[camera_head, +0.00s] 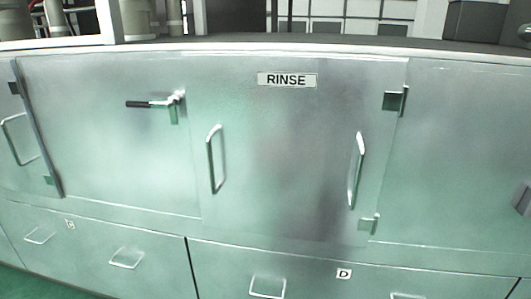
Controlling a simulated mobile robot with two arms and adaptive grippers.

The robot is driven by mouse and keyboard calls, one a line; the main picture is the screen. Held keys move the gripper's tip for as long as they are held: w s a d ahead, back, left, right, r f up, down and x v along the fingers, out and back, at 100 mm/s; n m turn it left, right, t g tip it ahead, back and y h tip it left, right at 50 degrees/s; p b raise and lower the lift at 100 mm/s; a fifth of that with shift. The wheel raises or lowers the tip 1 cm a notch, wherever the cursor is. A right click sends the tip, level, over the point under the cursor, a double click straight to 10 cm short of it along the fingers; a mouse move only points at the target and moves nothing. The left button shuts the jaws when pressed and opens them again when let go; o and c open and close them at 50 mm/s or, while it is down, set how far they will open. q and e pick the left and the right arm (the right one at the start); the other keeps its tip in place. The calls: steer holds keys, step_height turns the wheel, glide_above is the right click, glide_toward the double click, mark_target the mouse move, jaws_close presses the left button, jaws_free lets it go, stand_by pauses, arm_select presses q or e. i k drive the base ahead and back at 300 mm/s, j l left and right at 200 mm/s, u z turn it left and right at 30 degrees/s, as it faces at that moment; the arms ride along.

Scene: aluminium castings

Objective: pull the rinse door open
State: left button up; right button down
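The rinse door (285,130) is a brushed-metal panel in the middle of the head view, with a RINSE label (287,80) near its top. It looks shut, flush with the cabinet front. It has a left upright bar handle (211,160) and a right upright bar handle (356,172). Hinges show along its right side, an upper one (395,101) and a lower one (369,224). A lever with a black grip (140,104) lies roughly level, just left of the door near its seam. Neither gripper can be made out in this view.
A plain panel with hinges on its left side (100,150) adjoins the rinse door. Drawers with bar handles (267,287) run below, one labelled D (344,274). The counter edge (300,47) runs above. A dark grey part (523,200), unidentified, cuts into the right edge.

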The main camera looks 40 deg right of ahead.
mark_target(295, 147)
steer(key=z, duration=1.3)
